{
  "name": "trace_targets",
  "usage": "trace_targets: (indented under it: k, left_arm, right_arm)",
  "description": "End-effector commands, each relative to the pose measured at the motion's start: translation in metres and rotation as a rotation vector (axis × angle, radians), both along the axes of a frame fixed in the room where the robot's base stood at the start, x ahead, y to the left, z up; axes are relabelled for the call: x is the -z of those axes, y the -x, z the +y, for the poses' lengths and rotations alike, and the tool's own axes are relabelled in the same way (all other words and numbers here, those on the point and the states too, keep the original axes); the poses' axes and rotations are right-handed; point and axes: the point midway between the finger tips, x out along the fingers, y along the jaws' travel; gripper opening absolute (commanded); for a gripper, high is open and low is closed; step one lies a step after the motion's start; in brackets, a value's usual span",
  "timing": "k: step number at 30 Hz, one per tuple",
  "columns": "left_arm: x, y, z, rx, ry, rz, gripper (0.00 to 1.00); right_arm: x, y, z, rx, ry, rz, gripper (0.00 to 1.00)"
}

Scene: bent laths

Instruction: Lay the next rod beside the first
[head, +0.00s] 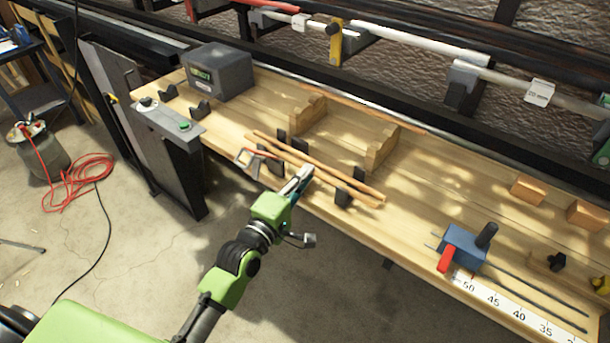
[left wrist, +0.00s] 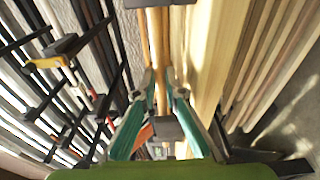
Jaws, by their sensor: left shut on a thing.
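Two thin wooden rods lie close together along the bench, a far rod (head: 335,174) and a near rod (head: 330,182), by several black upright holders (head: 343,197). My left gripper (head: 304,172) is at the near rod's middle, shut on it; the exact contact is hard to see from the head. In the left wrist view both rods (left wrist: 155,45) run side by side away from the teal fingertips (left wrist: 161,78), which close around the rod. Whether the held rod rests in the holders or hovers just above them, I cannot tell. My right gripper is out of view.
Notched wooden blocks (head: 382,150) stand behind the rods. A grey box (head: 218,72) is at left, a blue clamp (head: 462,246) at right. Bench between is clear.

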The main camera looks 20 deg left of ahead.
Motion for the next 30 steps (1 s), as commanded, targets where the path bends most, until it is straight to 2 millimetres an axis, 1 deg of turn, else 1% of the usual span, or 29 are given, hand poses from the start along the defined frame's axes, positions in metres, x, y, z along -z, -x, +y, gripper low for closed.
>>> trace_targets:
  k: [5,8,9,10,11,24,26,29,30]
  left_arm:
    - [0.006,0.000,0.000,0.000,-0.001,0.000,0.00]
    - [0.006,0.000,0.000,0.000,-0.001,-0.001,0.00]
    - [0.006,0.000,0.000,0.000,-0.001,0.000,0.15]
    - [0.006,0.000,0.000,0.000,-0.001,0.000,0.23]
    - [0.006,0.000,0.000,0.000,-0.001,0.000,0.27]
    - [0.012,0.001,-0.001,0.002,-0.002,0.013,0.27]
    - [0.010,0.001,-0.001,0.002,-0.002,0.013,0.27]
    - [-0.001,0.001,-0.001,0.002,-0.001,0.012,0.27]
    - [-0.001,0.004,0.000,0.002,-0.001,0.015,0.27]
  right_arm:
    - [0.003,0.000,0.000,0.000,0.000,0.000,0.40]
    - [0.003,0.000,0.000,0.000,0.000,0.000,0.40]
    - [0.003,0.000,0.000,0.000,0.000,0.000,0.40]
    - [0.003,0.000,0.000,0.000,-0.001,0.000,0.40]
    - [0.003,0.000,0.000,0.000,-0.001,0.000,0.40]
    - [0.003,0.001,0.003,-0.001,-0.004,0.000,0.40]
    - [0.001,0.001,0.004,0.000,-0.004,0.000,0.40]
    - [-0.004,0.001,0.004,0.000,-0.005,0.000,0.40]
    - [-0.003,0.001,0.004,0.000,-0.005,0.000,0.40]
